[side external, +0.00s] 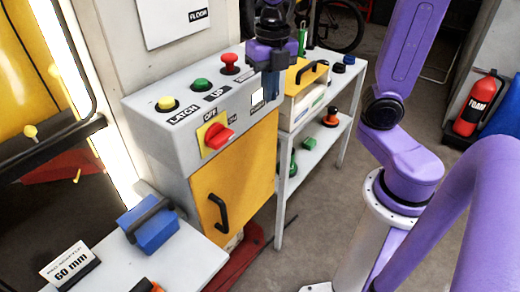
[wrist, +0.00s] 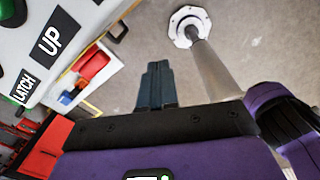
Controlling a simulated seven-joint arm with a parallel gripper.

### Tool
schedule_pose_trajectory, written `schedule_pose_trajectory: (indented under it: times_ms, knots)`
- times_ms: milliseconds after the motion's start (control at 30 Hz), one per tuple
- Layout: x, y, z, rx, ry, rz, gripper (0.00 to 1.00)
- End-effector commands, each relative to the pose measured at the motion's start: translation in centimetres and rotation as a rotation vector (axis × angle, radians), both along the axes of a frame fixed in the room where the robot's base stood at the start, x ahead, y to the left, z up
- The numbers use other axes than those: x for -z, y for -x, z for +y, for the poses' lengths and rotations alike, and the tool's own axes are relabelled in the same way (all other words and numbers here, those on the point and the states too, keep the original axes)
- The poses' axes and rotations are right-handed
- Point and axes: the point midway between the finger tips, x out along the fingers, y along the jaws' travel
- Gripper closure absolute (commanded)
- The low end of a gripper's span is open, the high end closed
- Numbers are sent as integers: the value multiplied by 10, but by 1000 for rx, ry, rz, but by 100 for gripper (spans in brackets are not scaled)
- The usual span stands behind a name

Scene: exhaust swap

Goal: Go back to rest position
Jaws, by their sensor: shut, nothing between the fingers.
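My gripper (side external: 271,85) is in the upper middle of the side external view, pointing down in front of the right end of the grey control panel (side external: 150,113). In the wrist view the fingers of my gripper (wrist: 158,72) are together with nothing between them, above bare floor. The panel carries a yellow button (side external: 167,103), a green button (side external: 201,85), a red button (side external: 229,62) and a red rotary switch (side external: 217,136). I cannot tell whether the gripper touches the panel.
A yellow cabinet door (side external: 235,180) with a black handle is below the panel. A shelf (side external: 316,133) with a yellow toolbox (side external: 306,78) stands behind the gripper. A blue block (side external: 150,226) and a 60 mm sign (side external: 71,266) are on the front-left table. Floor (side external: 270,265) is open between cabinet and arm base.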

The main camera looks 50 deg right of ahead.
Motion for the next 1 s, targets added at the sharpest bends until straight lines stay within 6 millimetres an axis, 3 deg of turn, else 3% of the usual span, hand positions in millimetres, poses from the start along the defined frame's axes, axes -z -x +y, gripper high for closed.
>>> schedule_pose_trajectory:
  times_ms: [433,1000]
  knots:
    - [29,70,21,667,-5,16,100]
    - [62,154,18,1456,-16,37,100]
